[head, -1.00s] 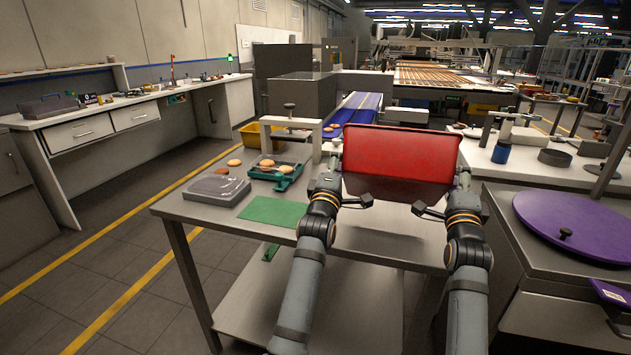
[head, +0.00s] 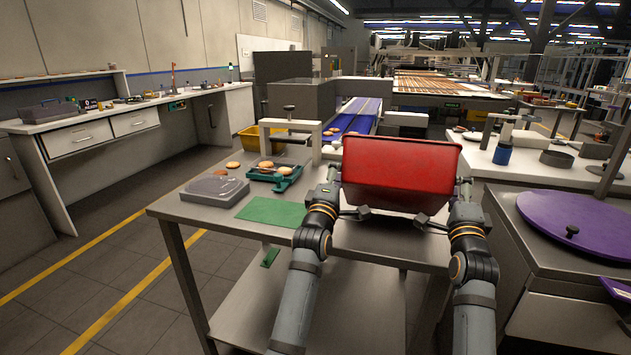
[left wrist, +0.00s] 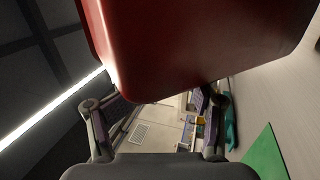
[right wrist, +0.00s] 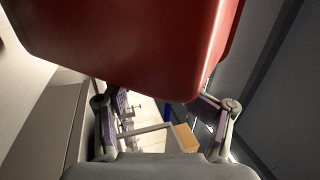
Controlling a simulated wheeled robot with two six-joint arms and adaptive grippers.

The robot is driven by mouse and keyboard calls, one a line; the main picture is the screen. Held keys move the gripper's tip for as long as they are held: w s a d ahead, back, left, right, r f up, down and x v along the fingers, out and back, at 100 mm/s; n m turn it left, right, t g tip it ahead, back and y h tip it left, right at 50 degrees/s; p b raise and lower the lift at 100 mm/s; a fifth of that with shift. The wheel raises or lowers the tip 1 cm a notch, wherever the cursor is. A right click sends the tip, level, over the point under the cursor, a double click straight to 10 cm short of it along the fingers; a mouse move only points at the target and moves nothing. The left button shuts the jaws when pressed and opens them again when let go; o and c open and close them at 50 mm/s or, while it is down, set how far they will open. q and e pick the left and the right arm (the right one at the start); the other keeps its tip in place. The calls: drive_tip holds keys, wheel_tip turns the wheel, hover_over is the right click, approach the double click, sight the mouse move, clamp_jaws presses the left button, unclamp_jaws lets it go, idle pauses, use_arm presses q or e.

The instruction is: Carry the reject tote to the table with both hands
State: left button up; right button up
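The red reject tote (head: 400,175) is held up between my two hands over the near right part of the grey table (head: 185,208). A shadow shows on the tabletop below it; I cannot tell how large the gap is. My left gripper (head: 348,192) is at its left side and my right gripper (head: 446,205) at its right side. In both wrist views the fingers stand wide apart. The tote's red wall fills the upper part of the left wrist view (left wrist: 190,45) and of the right wrist view (right wrist: 130,45), hiding where the fingertips touch.
A grey lidded box (head: 214,190), a green mat (head: 272,211) and a teal tray (head: 289,182) with biscuits occupy the table's left side. A white bracket (head: 316,145) and a blue conveyor (head: 352,122) lie behind. A cabinet with a purple disc (head: 575,215) stands right.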

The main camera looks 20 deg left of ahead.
use_arm(q)
drive_tip(key=o, duration=0.4)
drive_tip(key=shift+d, duration=0.15)
use_arm(e)
drive_tip(key=shift+o, duration=0.6)
drive_tip(key=shift+a, duration=0.15)
use_arm(q)
drive_tip(key=shift+o, duration=0.3)
use_arm(e)
drive_tip(key=o, duration=0.5)
drive_tip(key=shift+o, duration=0.2)
